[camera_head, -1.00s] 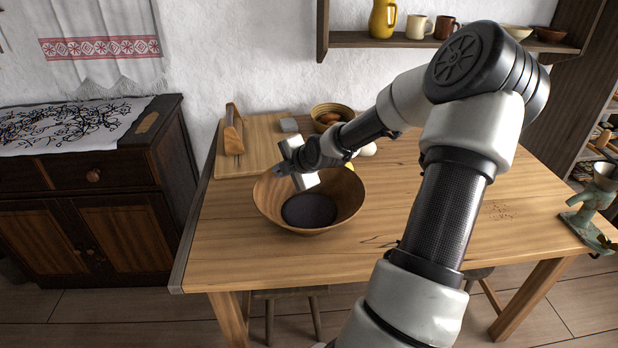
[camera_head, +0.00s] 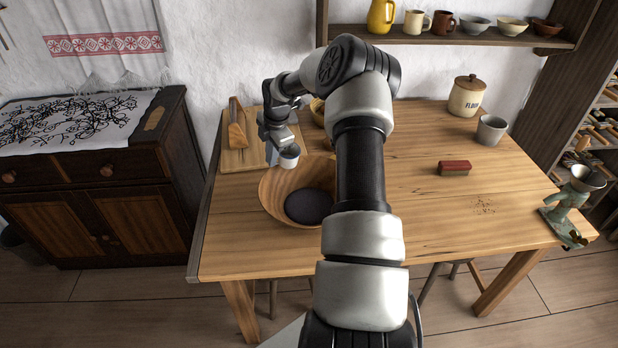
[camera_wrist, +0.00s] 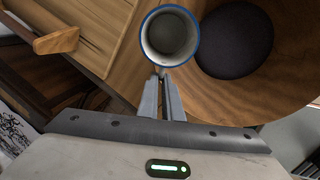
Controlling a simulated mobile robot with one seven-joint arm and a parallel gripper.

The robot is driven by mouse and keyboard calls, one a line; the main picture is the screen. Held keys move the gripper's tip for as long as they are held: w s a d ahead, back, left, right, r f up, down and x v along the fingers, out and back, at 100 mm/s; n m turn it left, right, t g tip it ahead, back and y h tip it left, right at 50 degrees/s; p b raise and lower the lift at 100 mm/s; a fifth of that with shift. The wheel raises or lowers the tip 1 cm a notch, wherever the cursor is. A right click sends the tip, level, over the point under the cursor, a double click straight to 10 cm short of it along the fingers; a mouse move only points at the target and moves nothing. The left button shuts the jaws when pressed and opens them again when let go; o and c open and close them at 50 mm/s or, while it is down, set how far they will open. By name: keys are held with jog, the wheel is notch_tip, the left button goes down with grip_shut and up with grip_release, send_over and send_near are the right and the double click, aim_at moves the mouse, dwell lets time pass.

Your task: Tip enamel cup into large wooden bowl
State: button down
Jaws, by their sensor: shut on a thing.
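The enamel cup (camera_head: 289,161) is white with a blue rim and looks close to upright, just above the back left rim of the large wooden bowl (camera_head: 276,199). In the wrist view my gripper's fingers (camera_wrist: 162,80) meet at the cup (camera_wrist: 147,46), whose opening faces the camera. Its inside is plain grey, and I cannot tell whether it holds anything. The bowl (camera_wrist: 285,75) holds a dark, smooth, round mass (camera_head: 308,206).
A wooden board (camera_head: 240,160) with a wooden tool lies left of the bowl. A flour jar (camera_head: 466,96), a grey cup (camera_head: 491,130) and a red-brown block (camera_head: 454,168) stand on the right. A green grinder (camera_head: 568,210) is at the right edge.

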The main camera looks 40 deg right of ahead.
jog(key=shift+w+r+g+p, duration=0.4)
jog(key=shift+w+g+p, duration=0.4)
jog(key=shift+p, duration=0.25)
jog(key=shift+w+f, duration=0.1)
jog(key=shift+w+g, duration=0.2)
jog(key=shift+g, duration=0.3)
